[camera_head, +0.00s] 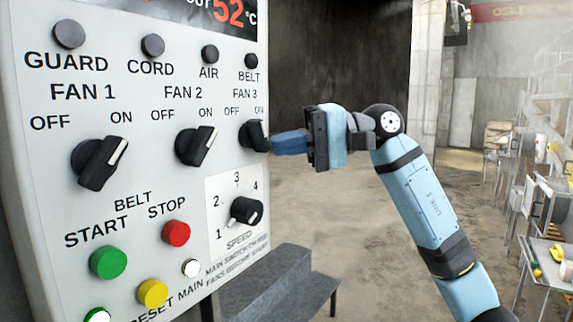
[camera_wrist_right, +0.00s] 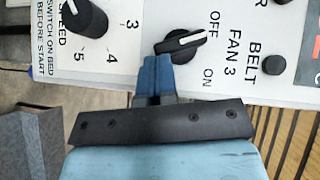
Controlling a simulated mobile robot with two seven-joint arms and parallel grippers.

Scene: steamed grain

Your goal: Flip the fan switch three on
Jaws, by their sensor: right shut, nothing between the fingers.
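The fan 3 switch (camera_head: 254,135) is a black rotary knob at the right edge of the white panel, under OFF and ON labels. It also shows in the right wrist view (camera_wrist_right: 183,44), where its white line points upward relative to the label, leaning slightly to the OFF side. My right gripper (camera_head: 274,143) is shut and empty. Its blue fingertips are right beside the knob; in the right wrist view the fingertips (camera_wrist_right: 157,60) sit at the knob's tail end. I cannot tell whether they touch it. My left gripper is in neither view.
The fan 1 switch (camera_head: 98,162) and fan 2 switch (camera_head: 197,146) are to the left, both pointing toward ON. The speed knob (camera_head: 246,210) and the red stop button (camera_head: 176,232) are below. A grey bench (camera_head: 270,285) stands under the panel. Open floor lies behind my arm.

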